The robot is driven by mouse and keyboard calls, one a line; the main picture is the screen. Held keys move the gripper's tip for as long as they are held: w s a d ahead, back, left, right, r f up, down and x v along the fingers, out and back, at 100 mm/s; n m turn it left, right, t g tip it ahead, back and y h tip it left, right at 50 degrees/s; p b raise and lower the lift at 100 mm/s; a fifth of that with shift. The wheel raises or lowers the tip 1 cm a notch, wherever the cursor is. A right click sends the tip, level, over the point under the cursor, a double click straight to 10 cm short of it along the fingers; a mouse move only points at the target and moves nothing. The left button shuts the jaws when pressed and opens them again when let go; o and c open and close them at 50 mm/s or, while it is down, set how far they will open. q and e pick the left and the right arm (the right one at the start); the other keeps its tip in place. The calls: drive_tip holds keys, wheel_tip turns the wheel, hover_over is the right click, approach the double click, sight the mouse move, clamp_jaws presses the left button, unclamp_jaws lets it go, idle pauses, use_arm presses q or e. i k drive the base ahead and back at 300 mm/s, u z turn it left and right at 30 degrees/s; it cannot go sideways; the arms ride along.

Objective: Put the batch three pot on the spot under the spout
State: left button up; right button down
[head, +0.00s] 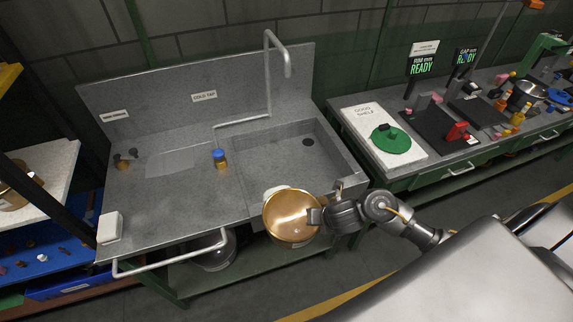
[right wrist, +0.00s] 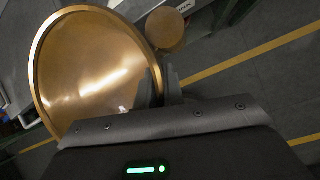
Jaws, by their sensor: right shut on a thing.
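A copper-coloured pot (head: 290,214) is held in the air at the front edge of the sink counter, in the head view. My right gripper (head: 317,216) is shut on its right side. In the right wrist view the pot's round copper face (right wrist: 88,75) fills the upper left, with the fingers (right wrist: 160,88) against its edge. I cannot read a batch mark on it. The grey spout (head: 287,62) rises behind the counter and bends over the sink basin (head: 290,150), back from the pot. No marked spot is clear under it. My left gripper is out of view.
A blue-capped bottle (head: 220,158) stands left of the basin. A white block (head: 110,227) sits at the counter's front left. A rail (head: 175,262) runs along the front. Another pot (head: 212,252) is below.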

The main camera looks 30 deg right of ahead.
sight(291, 165)
drive_tip(key=i, duration=0.95)
